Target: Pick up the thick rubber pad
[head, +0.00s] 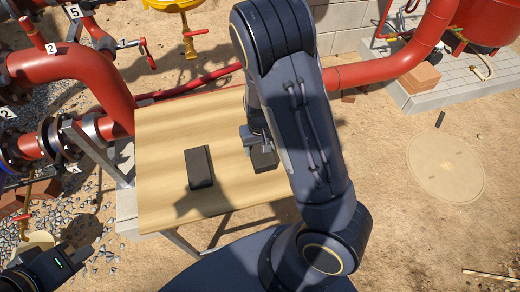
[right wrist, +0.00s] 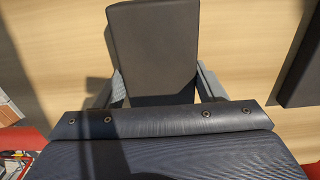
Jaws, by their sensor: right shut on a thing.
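Two dark rectangular rubber pads are at the wooden table. One pad (head: 264,160) is at my right gripper (head: 257,139), partly hidden behind my right arm; it appears to be the thick one, though its thickness is hard to judge. In the right wrist view this pad (right wrist: 155,45) lies between the two grey fingers (right wrist: 158,87), which are shut on its sides. The other pad (head: 200,167) lies flat to the left, apart from the gripper; its edge shows in the right wrist view (right wrist: 303,65). My left gripper (head: 38,272) is at the bottom left corner, its fingers not clear.
The wooden table (head: 160,150) has bare room around the left pad. Red pipes (head: 90,75) with valves run along the left and behind the table. Bricks (head: 418,78) and a round cover (head: 447,167) are on the right. The sandy ground there is mostly clear.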

